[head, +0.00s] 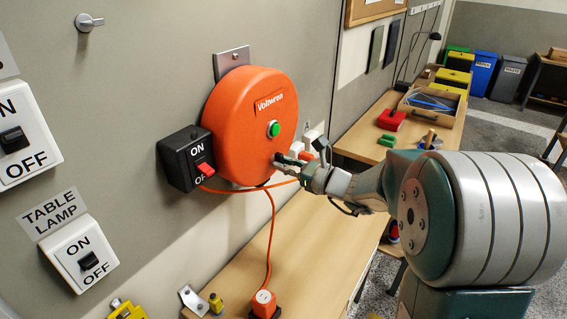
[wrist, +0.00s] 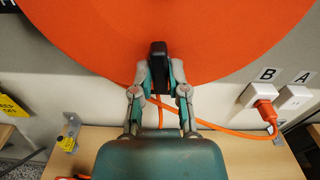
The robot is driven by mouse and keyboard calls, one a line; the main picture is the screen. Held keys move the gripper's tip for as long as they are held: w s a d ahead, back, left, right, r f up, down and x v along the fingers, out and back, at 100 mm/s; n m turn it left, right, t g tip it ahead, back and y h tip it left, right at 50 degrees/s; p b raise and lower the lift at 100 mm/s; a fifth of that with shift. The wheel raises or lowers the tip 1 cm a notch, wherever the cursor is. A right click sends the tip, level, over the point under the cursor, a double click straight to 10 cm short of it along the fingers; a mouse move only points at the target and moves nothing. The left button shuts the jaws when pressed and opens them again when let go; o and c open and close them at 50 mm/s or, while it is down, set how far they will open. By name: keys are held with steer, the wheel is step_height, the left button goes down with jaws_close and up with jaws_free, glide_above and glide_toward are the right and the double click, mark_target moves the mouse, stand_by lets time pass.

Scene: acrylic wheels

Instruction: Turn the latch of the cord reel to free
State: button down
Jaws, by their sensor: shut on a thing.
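The orange cord reel (head: 245,120) hangs on the grey wall panel in the head view, with a green button at its middle. It fills the top of the wrist view (wrist: 90,40). My gripper (head: 292,160) is at the reel's lower right edge. In the wrist view my gripper (wrist: 159,75) has its two fingers closed on the sides of a black latch (wrist: 158,52). The latch points straight up and down in that view. In the head view the latch is mostly hidden by the fingers. No latch markings can be read.
A black switch box (head: 185,158) with a red rocker is left of the reel. Orange cord (wrist: 210,127) runs under the reel to a plug (wrist: 265,108) in socket B.

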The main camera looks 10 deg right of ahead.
steer(key=n, duration=0.3)
steer(key=shift+n, duration=0.5)
steer(key=n, duration=0.3)
steer(key=shift+r+n, duration=0.1)
steer(key=shift+n, duration=0.3)
steer(key=n, duration=0.4)
steer(key=shift+n, duration=0.3)
